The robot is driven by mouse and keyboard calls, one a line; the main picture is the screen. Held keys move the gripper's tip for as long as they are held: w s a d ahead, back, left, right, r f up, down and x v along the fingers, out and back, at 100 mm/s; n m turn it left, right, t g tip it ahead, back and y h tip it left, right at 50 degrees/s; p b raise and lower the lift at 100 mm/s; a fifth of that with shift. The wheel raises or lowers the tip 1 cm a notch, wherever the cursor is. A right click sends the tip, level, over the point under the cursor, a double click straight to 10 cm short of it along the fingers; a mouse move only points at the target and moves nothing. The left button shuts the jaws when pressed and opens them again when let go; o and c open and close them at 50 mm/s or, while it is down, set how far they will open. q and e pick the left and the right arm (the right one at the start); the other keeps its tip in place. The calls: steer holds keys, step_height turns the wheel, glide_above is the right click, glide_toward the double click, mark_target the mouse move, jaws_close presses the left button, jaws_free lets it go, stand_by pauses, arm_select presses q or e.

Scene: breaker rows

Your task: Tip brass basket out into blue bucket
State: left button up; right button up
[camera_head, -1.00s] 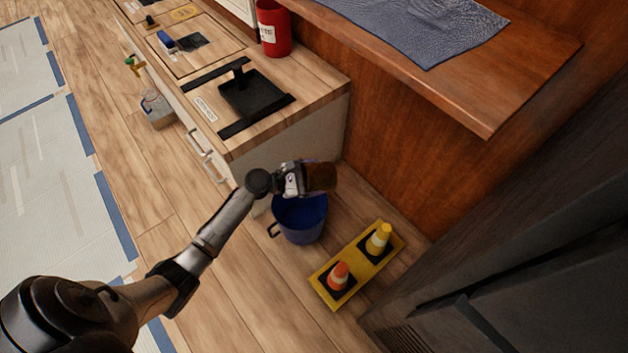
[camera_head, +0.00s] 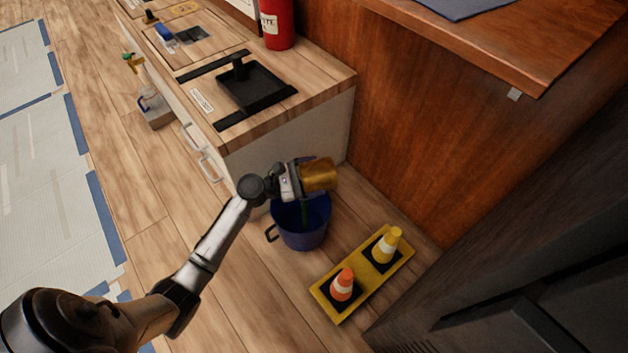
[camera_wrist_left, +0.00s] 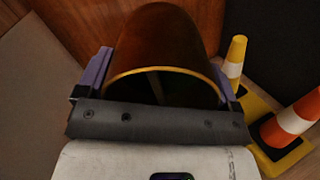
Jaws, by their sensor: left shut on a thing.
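The brass basket (camera_head: 320,174) is a rounded golden-brown vessel held over the back of the blue bucket (camera_head: 301,234). It lies tipped over on its side in the head view. The bucket stands on the floor beside the counter end, its handle to the left. My left gripper (camera_head: 303,179) is shut on the basket. In the left wrist view the basket (camera_wrist_left: 162,35) sits between two purple-grey fingers, with its bright rim facing the camera and a dark inside. My right gripper is out of view.
A yellow tray (camera_head: 329,302) with an orange cone (camera_head: 343,284) and a yellow cone (camera_head: 387,245) lies right of the bucket. The wooden counter (camera_head: 300,95) stands behind, with a red canister (camera_head: 278,27) on it. A dark cabinet (camera_head: 520,250) is at right.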

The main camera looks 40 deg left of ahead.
arm_select(q)
steer(key=shift+s+a+f+t+h+b, duration=0.2)
steer(key=shift+t+h+b, duration=0.45)
steer(key=shift+b, duration=1.25)
steer(key=shift+s+r+t+b, duration=0.2)
steer(key=shift+t+b, duration=0.15)
steer(key=shift+s+a+r+t+h, duration=0.15)
steer(key=shift+a+r+t+h, duration=0.05)
steer(key=shift+t+h, duration=0.3)
